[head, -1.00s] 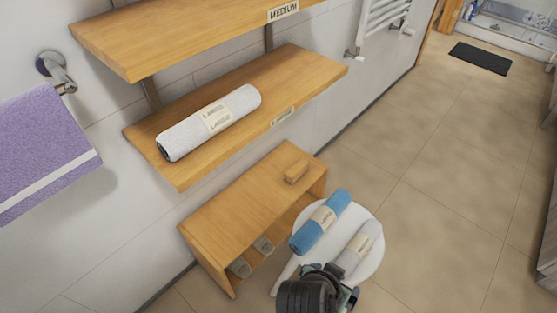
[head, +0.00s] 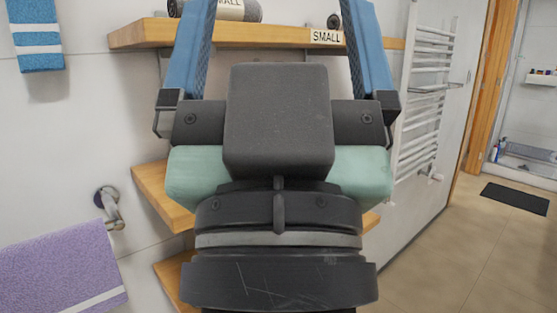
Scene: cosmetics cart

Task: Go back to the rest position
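My gripper (head: 280,8) is raised large in the middle of the head view, with its two blue fingers pointing up. The fingers are spread wide apart and nothing shows held between them. The top picture edge cuts off the fingertips. The gripper's dark body hides much of the wall and the lower shelves behind it.
Lower shelves are mostly hidden. Purple (head: 60,265) and blue (head: 35,38) towels hang left. A white towel rail (head: 425,90) and open floor (head: 460,245) are right.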

